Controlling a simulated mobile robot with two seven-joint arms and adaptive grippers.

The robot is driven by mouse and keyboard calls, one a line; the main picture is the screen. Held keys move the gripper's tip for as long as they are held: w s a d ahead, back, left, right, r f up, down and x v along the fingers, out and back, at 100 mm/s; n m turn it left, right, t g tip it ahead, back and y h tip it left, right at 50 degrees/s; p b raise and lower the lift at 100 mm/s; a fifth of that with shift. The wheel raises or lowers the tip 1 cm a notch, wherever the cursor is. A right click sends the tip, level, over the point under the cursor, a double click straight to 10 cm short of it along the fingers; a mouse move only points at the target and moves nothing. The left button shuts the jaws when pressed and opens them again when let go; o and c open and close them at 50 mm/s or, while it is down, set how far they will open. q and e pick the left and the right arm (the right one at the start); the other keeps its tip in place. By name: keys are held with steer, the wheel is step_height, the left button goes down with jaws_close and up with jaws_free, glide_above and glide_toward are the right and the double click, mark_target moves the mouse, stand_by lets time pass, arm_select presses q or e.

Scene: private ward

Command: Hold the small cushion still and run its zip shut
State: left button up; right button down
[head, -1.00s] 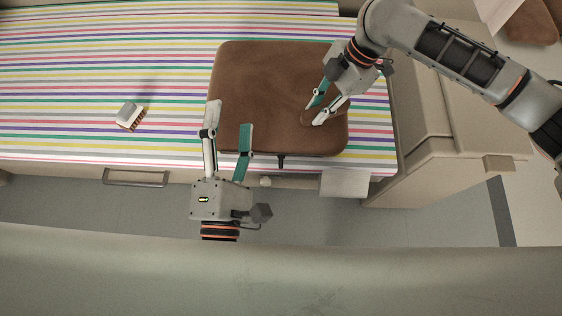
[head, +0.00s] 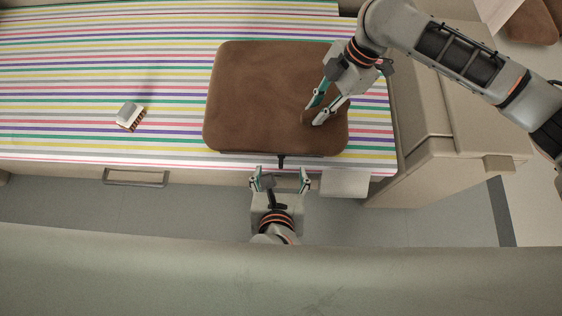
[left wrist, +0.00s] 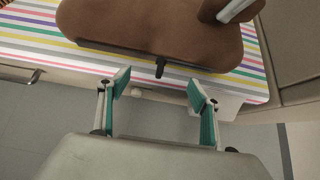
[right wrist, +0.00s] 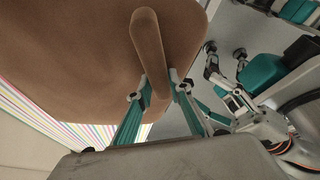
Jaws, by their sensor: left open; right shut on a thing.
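The small brown cushion (head: 265,95) lies on the striped bed cover, its near edge by the bed's front edge. A dark zip pull (head: 281,161) hangs at the middle of that near edge and also shows in the left wrist view (left wrist: 160,67). My right gripper (head: 313,115) is shut on a raised fold of the cushion near its right side; the fold shows between its fingers in the right wrist view (right wrist: 152,70). My left gripper (head: 280,178) is open and empty just in front of the zip pull, with a finger to each side of it and apart from it.
A pale flat panel (head: 345,183) juts out at the bed's front right. A beige cabinet (head: 440,130) stands at the right. A drawer handle (head: 135,177) is below the bed edge.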

mark_target(281, 167)
arm_select(q)
steer(key=shift+x, duration=2.5)
steer(key=shift+c, duration=0.4)
jaws_close()
